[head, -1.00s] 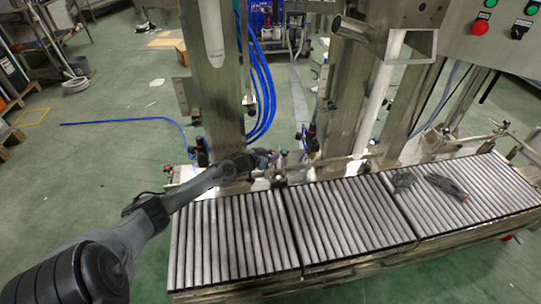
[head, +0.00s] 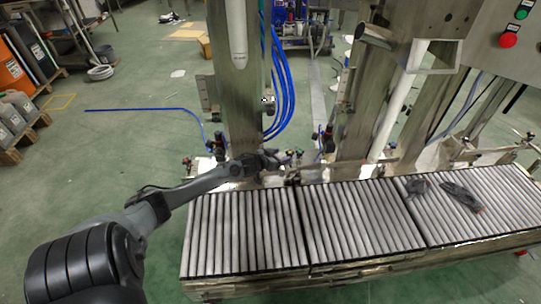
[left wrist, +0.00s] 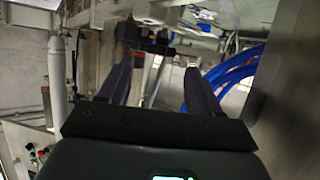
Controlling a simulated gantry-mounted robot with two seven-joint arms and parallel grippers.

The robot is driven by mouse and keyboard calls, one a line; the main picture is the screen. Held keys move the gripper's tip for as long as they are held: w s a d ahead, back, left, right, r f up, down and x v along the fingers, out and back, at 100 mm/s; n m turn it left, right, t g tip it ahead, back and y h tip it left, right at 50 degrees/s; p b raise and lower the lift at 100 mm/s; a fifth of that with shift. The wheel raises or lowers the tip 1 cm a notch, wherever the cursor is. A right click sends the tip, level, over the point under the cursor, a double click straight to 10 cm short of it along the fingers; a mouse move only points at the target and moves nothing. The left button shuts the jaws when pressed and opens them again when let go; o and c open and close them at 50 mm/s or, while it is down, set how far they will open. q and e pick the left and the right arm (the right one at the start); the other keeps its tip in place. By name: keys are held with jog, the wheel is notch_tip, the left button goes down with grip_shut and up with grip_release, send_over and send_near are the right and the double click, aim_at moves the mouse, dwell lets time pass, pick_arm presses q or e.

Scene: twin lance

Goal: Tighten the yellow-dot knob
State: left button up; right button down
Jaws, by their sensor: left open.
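No yellow dot can be made out on any knob in these views. My left gripper (head: 284,158) reaches in from the left, behind the roller conveyor and close to the foot of the left steel column. In the left wrist view its two fingers (left wrist: 158,72) are apart with nothing seen between them. A dark knob-like fitting on a bar (left wrist: 148,40) lies beyond the fingertips; I cannot tell how far. Small black fittings stand beside the left column (head: 220,146) and between the columns (head: 328,138). My right gripper is not in view.
The roller conveyor (head: 250,235) runs along the front, with dark glove-like items (head: 460,196) on its right part. The left steel column (head: 232,90) rises beside my gripper. Blue hoses (head: 285,85) hang along it. A control box (head: 510,25) is at upper right.

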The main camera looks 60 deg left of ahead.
pick_arm(q)
jog(key=p+v, duration=0.2)
jog(key=v, duration=0.3)
jog(key=shift+r+p, duration=0.15)
jog(key=shift+p, duration=0.2)
jog(key=shift+s+d+r+p, duration=0.1)
jog(key=shift+s+p, duration=0.1)
jog(key=shift+s, duration=0.15)
jog(key=shift+s+d+r+p, duration=0.1)
jog(key=shift+s+p, duration=0.05)
jog(key=shift+s, duration=0.2)
